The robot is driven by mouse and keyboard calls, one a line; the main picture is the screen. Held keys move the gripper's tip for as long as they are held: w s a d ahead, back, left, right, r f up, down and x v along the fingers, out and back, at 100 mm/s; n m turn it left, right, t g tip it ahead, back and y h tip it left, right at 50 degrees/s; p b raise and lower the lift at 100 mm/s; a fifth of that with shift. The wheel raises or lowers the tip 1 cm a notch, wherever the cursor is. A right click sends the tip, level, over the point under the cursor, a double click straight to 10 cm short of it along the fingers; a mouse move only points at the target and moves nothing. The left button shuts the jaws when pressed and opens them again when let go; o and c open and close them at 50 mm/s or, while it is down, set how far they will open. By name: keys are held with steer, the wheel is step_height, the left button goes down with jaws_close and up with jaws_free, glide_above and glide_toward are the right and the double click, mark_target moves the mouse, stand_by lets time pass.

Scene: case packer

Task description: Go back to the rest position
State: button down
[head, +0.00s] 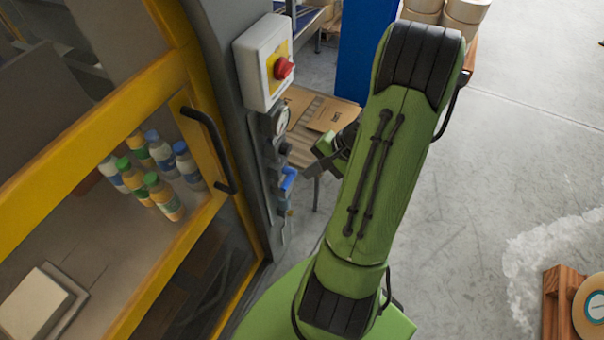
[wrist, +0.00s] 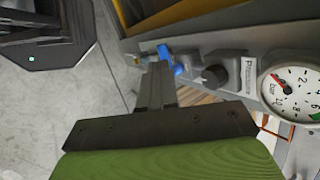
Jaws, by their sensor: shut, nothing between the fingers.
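My gripper (head: 312,170) is at the end of my green arm, beside the machine's side post and just right of the pneumatic unit in the head view. In the wrist view my gripper (wrist: 158,75) has its dark fingers together, with nothing between them. The blue valve handle (wrist: 168,58) shows close beyond the fingertips; I cannot tell whether they touch it. The handle also shows in the head view (head: 288,178). The pressure gauge (wrist: 290,92) is at the right of the wrist view.
A yellow-framed machine door with a black handle (head: 208,150) stands at left, bottles (head: 160,150) behind it. A box with a red knob (head: 283,68) is above the gauge. Cardboard (head: 325,115) lies on a table behind my gripper.

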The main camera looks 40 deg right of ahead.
steer(key=a+r+n+g+h, duration=0.25)
steer(key=a+r+n, duration=0.55)
steer(key=a+r, duration=0.45)
steer(key=s+a+r+n+t+h, duration=0.2)
steer(key=s+a+r+n, duration=0.4)
steer(key=s+a, duration=0.1)
steer(key=shift+s+a+r+n+t, duration=0.25)
steer(key=shift+s+r+n+t, duration=0.05)
steer(key=shift+s+n+t, duration=0.1)
stand_by(1.0)
